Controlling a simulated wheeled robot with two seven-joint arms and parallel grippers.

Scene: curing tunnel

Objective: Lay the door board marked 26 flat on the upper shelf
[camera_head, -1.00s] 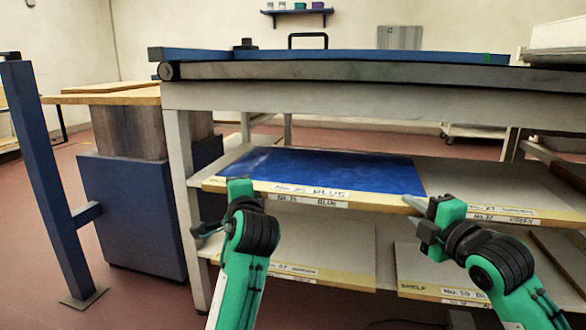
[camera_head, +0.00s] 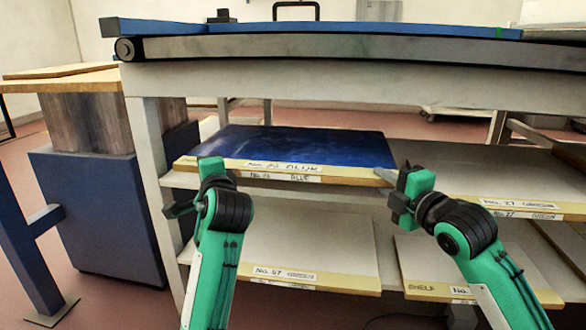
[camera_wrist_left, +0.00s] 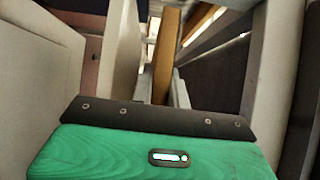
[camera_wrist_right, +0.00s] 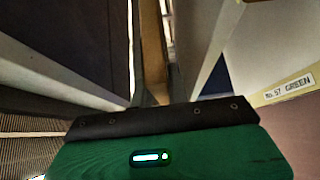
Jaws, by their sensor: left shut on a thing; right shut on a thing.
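The blue-topped door board (camera_head: 300,147) lies about level at the left bay of the upper shelf (camera_head: 330,187). Its pale front edge bears a label reading BLUE; the number looks like 26 but is blurred. My left gripper (camera_head: 210,168) is shut on the board's front edge near its left end. My right gripper (camera_head: 392,181) is shut on the front edge at its right corner. Whether the board rests fully on the shelf or sits slightly above it, I cannot tell.
A board labelled 27 GREEN (camera_head: 480,180) lies in the right bay beside it. Lower boards (camera_head: 320,245) lie below, one labelled 57 GREEN. The conveyor bench top (camera_head: 330,48) is above the shelf. A blue post (camera_head: 25,235) and blue cabinet (camera_head: 95,215) stand left.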

